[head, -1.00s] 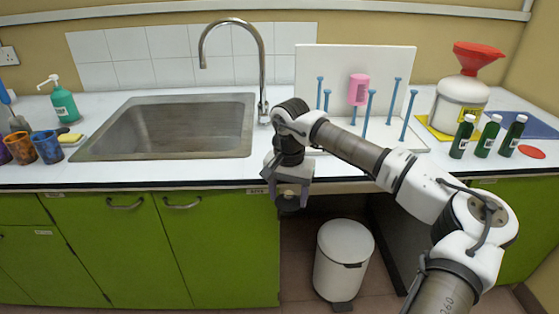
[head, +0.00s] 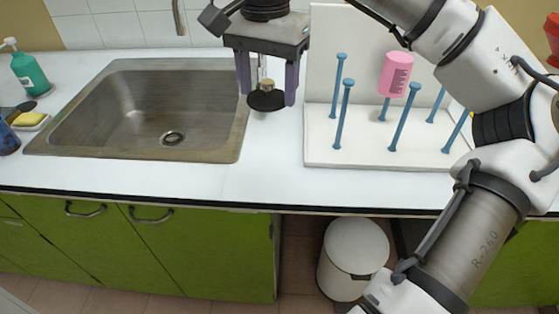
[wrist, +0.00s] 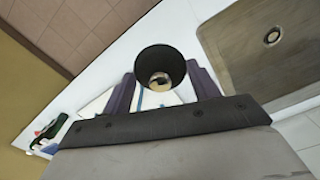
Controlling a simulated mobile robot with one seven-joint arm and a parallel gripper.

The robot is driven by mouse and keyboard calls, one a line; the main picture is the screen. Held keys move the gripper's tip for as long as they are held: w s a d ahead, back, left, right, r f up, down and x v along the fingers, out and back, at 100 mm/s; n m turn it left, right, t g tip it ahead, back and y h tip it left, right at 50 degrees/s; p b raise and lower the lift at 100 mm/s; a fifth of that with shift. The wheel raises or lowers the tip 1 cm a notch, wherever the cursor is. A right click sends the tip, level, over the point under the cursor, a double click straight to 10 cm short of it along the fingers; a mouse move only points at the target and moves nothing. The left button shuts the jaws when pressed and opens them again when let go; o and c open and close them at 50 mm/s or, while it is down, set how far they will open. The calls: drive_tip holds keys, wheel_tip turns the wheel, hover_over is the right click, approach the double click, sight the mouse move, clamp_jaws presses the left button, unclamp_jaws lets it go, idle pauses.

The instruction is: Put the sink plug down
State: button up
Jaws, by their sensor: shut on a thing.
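My gripper (head: 267,90) is shut on the sink plug (head: 267,100), a black round disc with a small pale knob on top. The plug hangs between the two purple-grey fingers, over the white counter just right of the sink. In the wrist view the plug (wrist: 162,60) is a dark round shape between the fingertips. The metal sink (head: 100,110) is empty, with a bare round drain (head: 172,138) in its floor. It also shows at the right of the wrist view (wrist: 245,55). I cannot tell the exact gap between plug and counter.
A white drying rack (head: 330,150) with blue pegs and a pink cylinder (head: 396,75) stands right of my gripper. The tap (head: 179,18) rises behind the sink. A green soap bottle (head: 30,72) and a sponge (head: 28,119) are at left. The counter's front strip (head: 250,185) is clear.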

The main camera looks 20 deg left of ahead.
sight(270, 182)
wheel_tip(270, 182, down, 20)
drive_tip(key=shift+r+p, duration=0.25)
drive_tip(key=shift+p, duration=0.3)
drive_tip(key=shift+f, duration=0.1)
drive_tip(key=shift+f, duration=0.1)
drive_tip(key=o, duration=1)
wheel_tip(270, 182, up, 12)
drive_tip(key=shift+r+b, duration=0.2)
drive_tip(key=shift+b, duration=0.5)
